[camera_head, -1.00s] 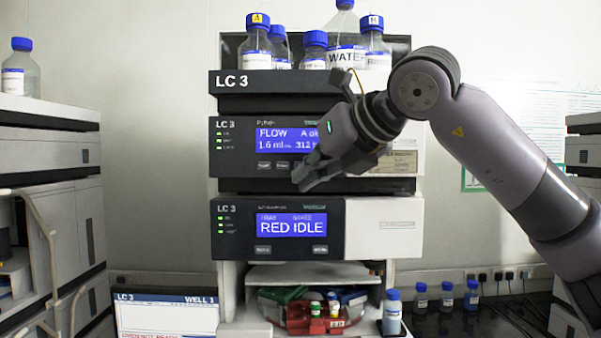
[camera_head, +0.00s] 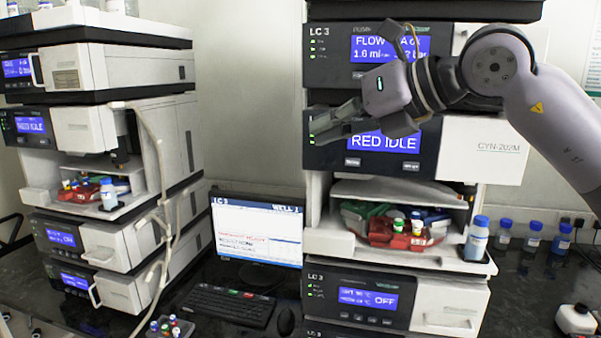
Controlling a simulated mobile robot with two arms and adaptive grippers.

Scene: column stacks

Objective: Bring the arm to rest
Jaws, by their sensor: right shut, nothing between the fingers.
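My right gripper (camera_head: 318,130) is in front of the LC 3 column stack (camera_head: 475,150), at the level between its FLOW screen and its RED IDLE screen. Its fingers are shut, point left and hold nothing. My right arm (camera_head: 550,110) comes in from the right edge and bends at a round joint in front of the stack. The gripper and wrist cover part of both screens. Whether the gripper touches the stack's front cannot be told. My left gripper is not in view.
A second stack (camera_head: 130,75) stands at the left. Between the stacks are a monitor (camera_head: 256,232), a keyboard (camera_head: 232,304) and a mouse (camera_head: 286,321). A blue-capped bottle (camera_head: 477,240) stands beside a red vial tray (camera_head: 395,236) in LC 3's open bay. Several bottles stand at the back right.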

